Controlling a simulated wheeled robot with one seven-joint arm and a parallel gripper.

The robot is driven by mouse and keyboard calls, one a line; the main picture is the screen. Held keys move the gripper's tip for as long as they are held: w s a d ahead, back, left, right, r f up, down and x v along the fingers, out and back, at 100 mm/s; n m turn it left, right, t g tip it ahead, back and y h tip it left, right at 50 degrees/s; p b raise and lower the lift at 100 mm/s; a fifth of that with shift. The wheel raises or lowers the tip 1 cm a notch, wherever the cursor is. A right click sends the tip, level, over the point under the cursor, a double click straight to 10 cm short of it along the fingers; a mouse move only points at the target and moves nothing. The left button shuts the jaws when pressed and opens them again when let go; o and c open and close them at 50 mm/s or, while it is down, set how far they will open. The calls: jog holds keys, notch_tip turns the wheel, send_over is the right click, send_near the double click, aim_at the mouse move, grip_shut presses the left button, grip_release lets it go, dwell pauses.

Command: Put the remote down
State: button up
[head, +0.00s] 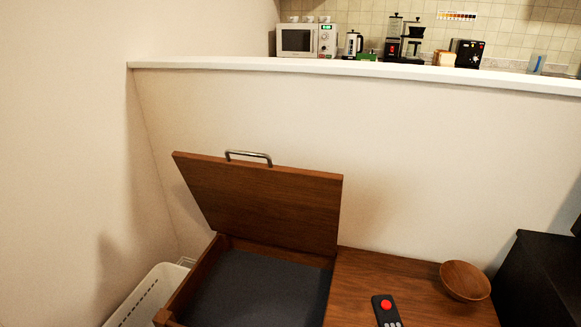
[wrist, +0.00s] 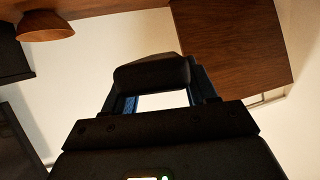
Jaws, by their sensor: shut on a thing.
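The remote (head: 387,311) is dark with a round red button and paler small buttons. In the head view it shows at the bottom edge, in front of the wooden cabinet top (head: 425,308), its lower end cut off. In the wrist view my gripper (wrist: 162,100) is shut on a dark piece, the remote (wrist: 152,72), held across the fingertips. The gripper itself is not in the head view. The height of the remote above the wood cannot be told exactly.
A wooden bowl (head: 465,281) stands right of the remote on the cabinet top. To the left, the lid (head: 258,205) stands open over a dark-lined compartment (head: 260,285). A white basket (head: 150,297) is at far left, a black unit (head: 540,280) at right.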

jog(key=r+p, duration=0.1)
jog(key=p, duration=0.1)
jog(key=s+r+p, duration=0.1)
jog(key=r+p, duration=0.1)
jog(key=shift+d+r+p, duration=0.1)
jog(key=shift+r+p, duration=0.05)
jog(key=shift+p, duration=0.2)
jog(key=shift+s+r+p, duration=0.25)
jog(key=shift+r+p, duration=0.05)
jog(key=shift+p, duration=0.85)
jog(key=shift+d+f, duration=0.1)
jog(key=shift+d+f+b, duration=0.2)
jog(key=shift+d+b, duration=0.15)
jog(key=shift+b, duration=0.05)
jog(key=s+d+f+m+h+b, duration=0.1)
jog(key=d+f+b, duration=0.2)
jog(key=d+b, duration=0.3)
jog(key=s+d+f+m+h+b, duration=0.1)
jog(key=d+b, duration=0.5)
jog(key=d, duration=0.8)
jog(key=s+d+f+m+h+b, duration=0.2)
jog(key=d+f+b, duration=0.3)
jog(key=d, duration=0.5)
jog(key=shift+s+g+h+b, duration=0.3)
jog(key=shift+g+h+b, duration=0.1)
jog(key=shift+b, duration=0.3)
